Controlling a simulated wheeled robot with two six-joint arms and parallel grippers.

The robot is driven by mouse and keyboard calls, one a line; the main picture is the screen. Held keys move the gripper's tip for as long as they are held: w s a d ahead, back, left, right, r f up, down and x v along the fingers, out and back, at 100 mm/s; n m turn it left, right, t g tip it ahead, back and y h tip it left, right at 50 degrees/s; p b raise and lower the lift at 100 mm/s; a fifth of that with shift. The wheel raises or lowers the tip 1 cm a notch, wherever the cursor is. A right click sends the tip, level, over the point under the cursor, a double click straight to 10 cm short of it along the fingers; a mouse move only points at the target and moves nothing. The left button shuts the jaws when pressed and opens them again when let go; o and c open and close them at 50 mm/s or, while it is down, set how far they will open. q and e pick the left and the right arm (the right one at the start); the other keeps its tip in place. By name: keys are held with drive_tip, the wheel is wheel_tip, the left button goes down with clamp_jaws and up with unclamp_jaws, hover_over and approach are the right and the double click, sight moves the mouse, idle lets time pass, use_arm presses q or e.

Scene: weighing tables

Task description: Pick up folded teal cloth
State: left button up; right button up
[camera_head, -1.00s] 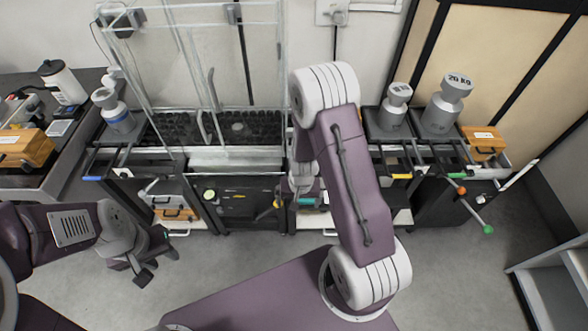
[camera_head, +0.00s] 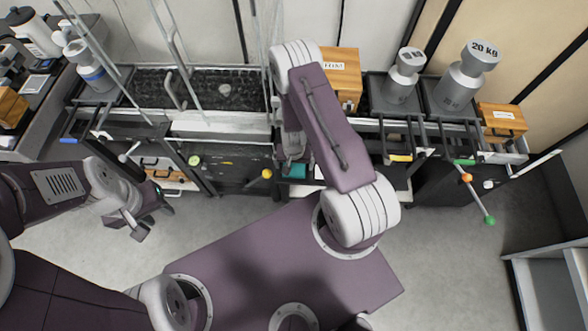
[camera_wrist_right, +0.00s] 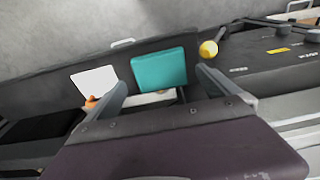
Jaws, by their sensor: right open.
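The folded teal cloth (camera_wrist_right: 158,68) is a flat rectangle lying beyond my right fingertips in the right wrist view. In the head view a small teal part (camera_head: 294,171) shows just below my right gripper (camera_head: 290,150), at the front of the bench. My right gripper, also in the right wrist view (camera_wrist_right: 162,88), is open, with its fingers to the left and right of the cloth and nothing visibly held. Whether they touch it cannot be told. My left gripper (camera_head: 148,220) is open and empty, low at the left over the floor.
A white flat piece (camera_wrist_right: 95,80) lies left of the cloth. A yellow knob (camera_wrist_right: 208,49) stands close at its right. A glass-framed tray (camera_head: 215,88), a wooden box (camera_head: 340,76) and grey weights (camera_head: 466,75) stand behind. Open floor (camera_head: 230,215) lies in front.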

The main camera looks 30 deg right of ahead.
sight(294, 168)
drive_tip(key=f, duration=0.3)
drive_tip(key=shift+w+d, duration=0.1)
drive_tip(key=shift+w, duration=0.15)
drive_tip(key=shift+c, duration=0.3)
drive_tip(key=c, duration=1.2)
drive_tip(key=shift+r+p, duration=0.3)
drive_tip(key=shift+r, duration=1.75)
drive_tip(key=s+d+r+p, duration=0.1)
drive_tip(key=s+r+p, duration=0.1)
drive_tip(key=s+r, duration=0.5)
drive_tip(key=s, duration=0.4)
drive_tip(key=shift+s+d, duration=0.3)
drive_tip(key=shift+d, duration=0.1)
